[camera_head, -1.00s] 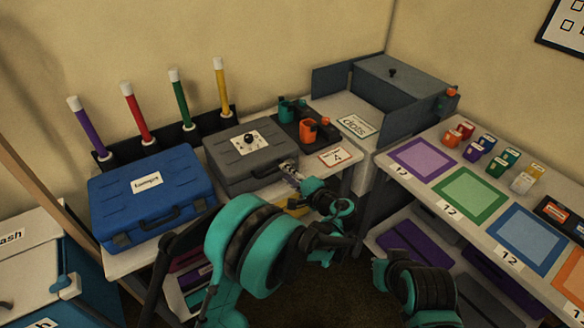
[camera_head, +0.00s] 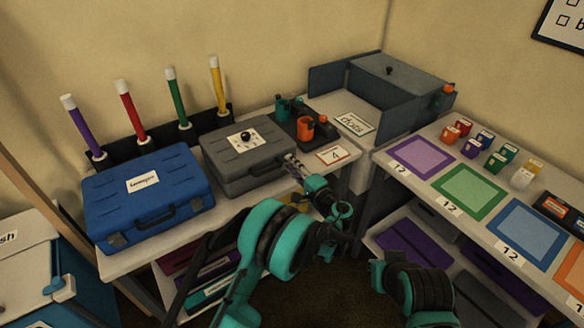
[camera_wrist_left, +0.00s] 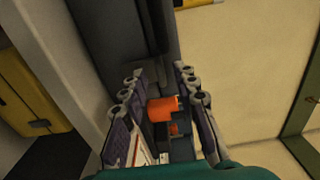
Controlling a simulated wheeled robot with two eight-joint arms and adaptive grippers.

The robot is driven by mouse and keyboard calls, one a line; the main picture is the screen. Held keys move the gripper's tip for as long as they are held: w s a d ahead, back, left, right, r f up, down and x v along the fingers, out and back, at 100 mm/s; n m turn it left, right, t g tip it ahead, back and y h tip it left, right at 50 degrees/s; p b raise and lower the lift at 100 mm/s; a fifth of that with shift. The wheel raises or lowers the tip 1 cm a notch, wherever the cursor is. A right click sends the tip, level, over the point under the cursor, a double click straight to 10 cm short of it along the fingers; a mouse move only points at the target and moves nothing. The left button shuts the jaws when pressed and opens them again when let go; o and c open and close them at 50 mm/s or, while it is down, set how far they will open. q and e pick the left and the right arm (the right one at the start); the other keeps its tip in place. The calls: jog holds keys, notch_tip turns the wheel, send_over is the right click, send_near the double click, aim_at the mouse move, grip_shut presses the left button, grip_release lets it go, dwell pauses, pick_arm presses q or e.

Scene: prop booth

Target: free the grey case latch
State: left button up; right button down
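The grey case (camera_head: 232,163) stands shut on the white bench, with a handle on its front and a white panel with a black knob on its lid. My left gripper (camera_head: 290,162) is at the case's front right corner in the head view. In the left wrist view, the left gripper's fingers (camera_wrist_left: 158,73) are apart, with the dark grey case (camera_wrist_left: 135,25) just beyond the tips. Nothing is clearly held between them. The latch cannot be made out; the gripper covers that corner in the head view.
The blue case (camera_head: 150,205) stands left of the grey one. A dark tray with an orange holder (camera_head: 305,128) and a card marked 4 (camera_head: 332,155) lie close right of the gripper. The orange holder also shows between the fingers in the wrist view (camera_wrist_left: 163,108).

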pick_arm(q)
grip_shut()
dwell(0.3)
jog(key=t+y, duration=0.1)
jog(key=f+t, duration=0.1)
jog(key=shift+s+d+f+t+y, duration=0.3)
jog(key=shift+s+y, duration=0.1)
jog(key=shift+s+d+f+t+y, duration=0.1)
jog(key=shift+s+f+t+y, duration=0.1)
jog(key=shift+f+t+y, duration=0.35)
jog(key=shift+s+d+f+t+y, duration=0.2)
jog(key=shift+t+y, duration=0.35)
jog(key=shift+t, duration=0.4)
jog(key=shift+a+f, duration=0.1)
grip_release()
